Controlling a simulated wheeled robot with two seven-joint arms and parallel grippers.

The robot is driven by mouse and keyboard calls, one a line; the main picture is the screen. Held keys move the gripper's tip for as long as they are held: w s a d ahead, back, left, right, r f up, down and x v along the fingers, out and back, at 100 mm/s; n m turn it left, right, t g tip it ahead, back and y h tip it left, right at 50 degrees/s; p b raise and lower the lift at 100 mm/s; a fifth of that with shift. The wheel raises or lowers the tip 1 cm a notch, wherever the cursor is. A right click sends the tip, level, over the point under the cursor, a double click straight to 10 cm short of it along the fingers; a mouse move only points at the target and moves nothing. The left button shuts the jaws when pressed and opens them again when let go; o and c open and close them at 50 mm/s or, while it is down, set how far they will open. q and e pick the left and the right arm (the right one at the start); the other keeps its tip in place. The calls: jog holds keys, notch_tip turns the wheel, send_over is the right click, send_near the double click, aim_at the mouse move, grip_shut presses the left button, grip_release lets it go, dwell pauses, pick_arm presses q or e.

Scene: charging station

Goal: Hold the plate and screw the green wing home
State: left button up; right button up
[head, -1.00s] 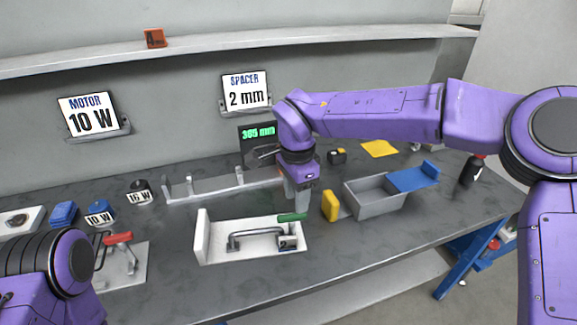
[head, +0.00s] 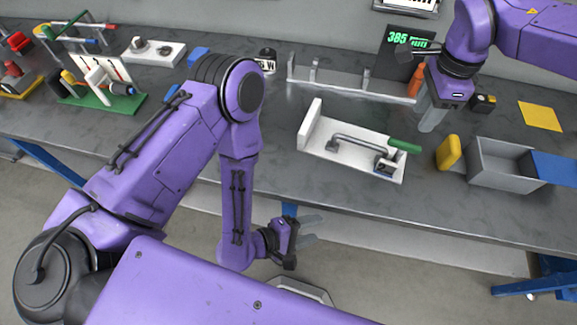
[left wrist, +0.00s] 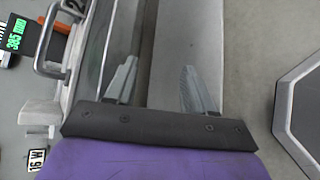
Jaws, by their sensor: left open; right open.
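The white plate (head: 345,156) lies on the bench in the head view, with an upright white wall at its left end and a grey bar handle (head: 357,143) on it. The green wing (head: 404,146) is at the plate's right end, above a small metal block. My right gripper (head: 427,124) points down just behind and right of the green wing, apart from it. It is open. My left gripper (head: 308,230) is open and empty in front of the bench edge, below the plate. The left wrist view shows its two fingers (left wrist: 158,88) apart with nothing between them; the handle (left wrist: 62,40) shows at upper left.
A yellow block (head: 449,153) and a grey bin (head: 500,161) stand right of the plate. A grey rack (head: 340,82) stands behind it, near a display (head: 403,45). A green-based fixture (head: 100,95) stands at the left. The bench front edge is near my left gripper.

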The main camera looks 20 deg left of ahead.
aim_at(301, 140)
pick_arm(q)
jog(key=w+d+r+n+t+h, duration=0.2)
jog(key=d+r+n+h, duration=0.15)
jog(key=r+n, duration=0.55)
jog(key=w+a+n+t+y, duration=0.1)
jog(key=w+a+n+y, duration=0.1)
jog(key=w+a+f+n+t+y, duration=0.1)
jog(key=w+a+n+t+y, duration=0.1)
jog(key=n+y, duration=0.1)
jog(key=w+a+n+t+y, duration=0.2)
jog(key=n, duration=0.1)
jog(key=shift+a+f, duration=0.15)
jog(key=shift+a, duration=0.15)
jog(key=a+n+y, duration=0.1)
jog(key=a, duration=0.1)
jog(key=w+a+r+n+t+y, duration=0.1)
jog(key=a+n+y, duration=0.1)
jog(key=w+a+n+t+y, duration=0.1)
jog(key=y, duration=0.1)
jog(key=shift+a+r+n+y, duration=0.2)
jog(key=shift+a+n+y, duration=0.1)
jog(key=shift+a, duration=0.1)
jog(key=w, duration=1.1)
jog(key=shift+w+d, duration=0.25)
jog(key=shift+w, duration=0.15)
grip_shut()
pick_arm(e)
jog(key=shift+o, duration=0.2)
